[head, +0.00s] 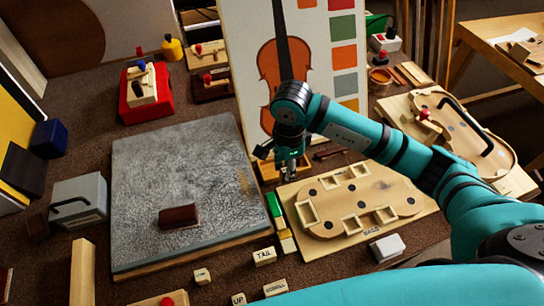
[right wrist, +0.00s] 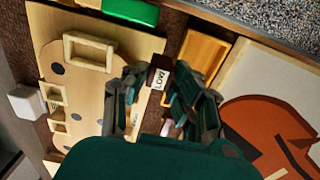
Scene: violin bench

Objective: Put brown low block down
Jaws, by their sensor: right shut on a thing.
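My right gripper (head: 286,170) hangs over the area between the grey slab and the violin-shaped board. In the right wrist view the right gripper (right wrist: 163,92) is shut on the brown low block (right wrist: 159,62), a dark brown piece with a white label reading "LOW". The fingers hide part of it, and I cannot tell its height above the surface. In the head view the gripper hides most of the block. My left gripper is not in view.
The grey slab (head: 175,130) carries another dark brown block (head: 179,216); the rest is clear. The violin-shaped board (head: 345,200) has several square wooden frames. An orange-brown tray (head: 268,168) and green block (head: 273,204) are close to the gripper. The violin poster (head: 258,30) stands behind.

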